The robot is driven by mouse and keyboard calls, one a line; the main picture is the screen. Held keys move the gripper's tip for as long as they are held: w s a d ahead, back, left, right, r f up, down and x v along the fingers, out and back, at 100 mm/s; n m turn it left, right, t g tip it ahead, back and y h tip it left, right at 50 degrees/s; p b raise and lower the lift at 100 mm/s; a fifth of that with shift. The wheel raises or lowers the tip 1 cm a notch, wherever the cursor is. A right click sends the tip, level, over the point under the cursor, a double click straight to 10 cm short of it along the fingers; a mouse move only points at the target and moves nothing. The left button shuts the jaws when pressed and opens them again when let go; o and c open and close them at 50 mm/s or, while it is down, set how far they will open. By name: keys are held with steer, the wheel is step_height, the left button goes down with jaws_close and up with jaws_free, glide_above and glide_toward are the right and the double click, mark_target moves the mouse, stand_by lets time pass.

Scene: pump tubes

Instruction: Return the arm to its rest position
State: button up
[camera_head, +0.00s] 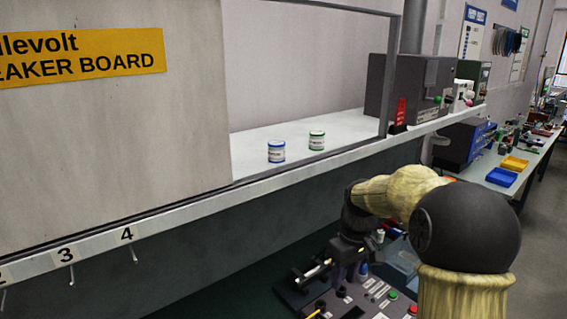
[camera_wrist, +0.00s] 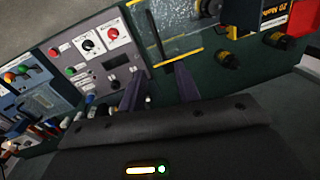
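My arm (camera_head: 400,193) shows at the right of the head view, bent at a dark round joint, with its dark wrist hanging over the bench equipment. In the wrist view my gripper (camera_wrist: 158,82) has two dark fingers standing apart, with no object visible between them. The fingers point toward a grey control panel (camera_wrist: 98,55) and a yellow-edged clear plate (camera_wrist: 182,45). In the head view the fingertips are hard to make out against the dark equipment. A small pale tube-like piece (camera_head: 318,271) lies on a black block left of the wrist.
A blue-labelled jar (camera_head: 276,152) and a green-labelled jar (camera_head: 317,140) stand on the white shelf (camera_head: 250,139). A board (camera_head: 110,120) covers the left. A control box (camera_head: 375,292) with buttons lies below my arm. Yellow-black knobs (camera_wrist: 228,60) show in the wrist view.

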steer(key=s+f+m+t, duration=0.1)
steer(key=s+f+m, duration=0.2)
steer(key=s, duration=0.5)
steer(key=s+f+m+t+h, duration=0.1)
steer(key=s+f+m+t, duration=0.1)
steer(key=s, duration=0.7)
steer(key=shift+s+a+f+m, duration=0.15)
steer(key=shift+a+f+m, duration=0.35)
steer(key=shift+f, duration=0.4)
steer(key=shift+s+d, duration=0.1)
